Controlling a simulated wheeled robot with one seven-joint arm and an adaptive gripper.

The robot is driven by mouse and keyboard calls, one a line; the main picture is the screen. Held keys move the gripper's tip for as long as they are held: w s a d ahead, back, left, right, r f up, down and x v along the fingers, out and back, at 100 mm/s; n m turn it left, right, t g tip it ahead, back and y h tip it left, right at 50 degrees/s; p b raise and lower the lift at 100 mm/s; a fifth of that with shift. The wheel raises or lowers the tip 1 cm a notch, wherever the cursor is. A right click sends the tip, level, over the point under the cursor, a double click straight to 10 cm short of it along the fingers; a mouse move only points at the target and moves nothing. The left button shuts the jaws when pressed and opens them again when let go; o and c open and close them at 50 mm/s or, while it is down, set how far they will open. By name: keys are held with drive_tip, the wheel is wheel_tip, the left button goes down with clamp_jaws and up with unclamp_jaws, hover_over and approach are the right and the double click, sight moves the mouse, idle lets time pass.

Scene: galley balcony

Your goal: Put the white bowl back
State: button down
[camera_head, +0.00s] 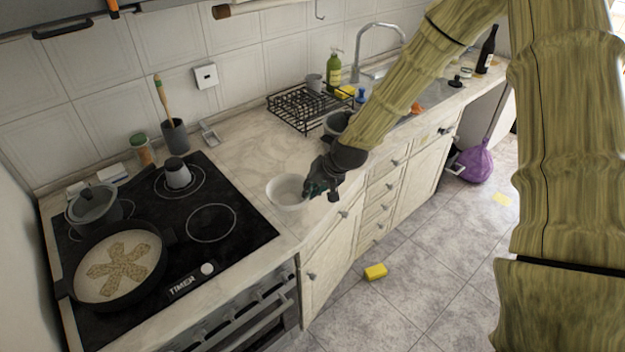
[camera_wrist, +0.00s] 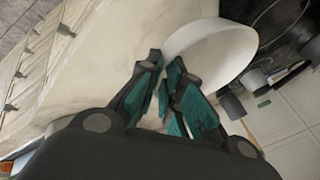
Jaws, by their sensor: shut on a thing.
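The white bowl (camera_head: 287,191) is upright at the counter's front edge, just right of the cooktop. My gripper (camera_head: 318,187) is at the bowl's right side, its fingers closed on the rim. In the wrist view the white bowl (camera_wrist: 212,55) is ahead of the fingers, and my gripper (camera_wrist: 168,88) has its teal pads close together at the near rim. I cannot tell whether the bowl touches the counter or hangs just above it.
The cooktop (camera_head: 211,222) on the left holds a frying pan (camera_head: 122,266), a pot (camera_head: 93,207) and a grey mug (camera_head: 177,174). A black dish rack (camera_head: 300,106) stands at the back, near the sink. Counter (camera_head: 245,140) behind the bowl is clear. A yellow sponge (camera_head: 375,272) lies on the floor.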

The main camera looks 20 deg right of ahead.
drive_tip(key=w+d+p, duration=0.1)
drive_tip(key=w+f+p, duration=0.1)
drive_tip(key=w, duration=0.1)
drive_tip(key=w+d+p, duration=0.1)
drive_tip(key=shift+w+d+f, duration=0.25)
drive_tip(key=shift+w+d, duration=0.05)
drive_tip(key=shift+w, duration=0.1)
drive_tip(key=shift+f+p, duration=0.45)
drive_tip(key=shift+f, duration=0.7)
drive_tip(key=shift+f, duration=0.1)
drive_tip(key=shift+w+f, duration=0.1)
drive_tip(key=c, duration=1.6)
unclamp_jaws()
drive_tip(key=shift+r, duration=0.2)
